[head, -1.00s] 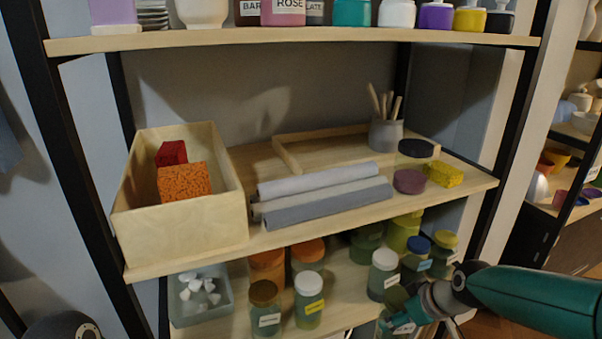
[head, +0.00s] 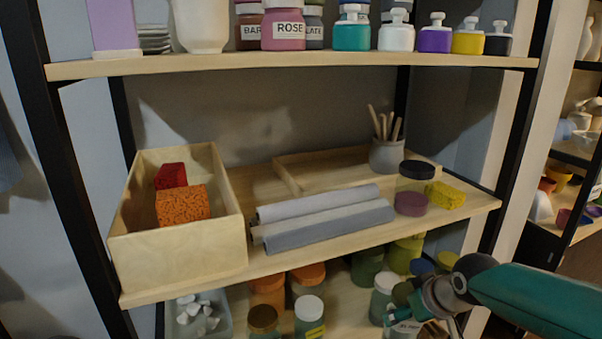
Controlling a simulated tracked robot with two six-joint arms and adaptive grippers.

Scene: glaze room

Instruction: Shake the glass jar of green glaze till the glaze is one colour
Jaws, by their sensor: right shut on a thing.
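A glass jar with a dark green lid (head: 402,293) and a white label stands out at the bottom edge of the head view, by the lower shelf. My right gripper (head: 420,314) reaches in from the right and is shut on this jar. The gripper covers part of the jar, and the frame edge cuts off its lower part. I cannot tell whether the glaze in it is one colour, or whether the jar is clear of the shelf. My left gripper is not in view.
Several lidded jars crowd the lower shelf, among them a white-lidded jar (head: 384,283) and an orange-lidded one (head: 308,273). The middle shelf (head: 205,283) just above holds a wooden box (head: 178,262), grey rolls (head: 330,228) and a yellow sponge (head: 445,195). A black post (head: 512,125) stands at the right.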

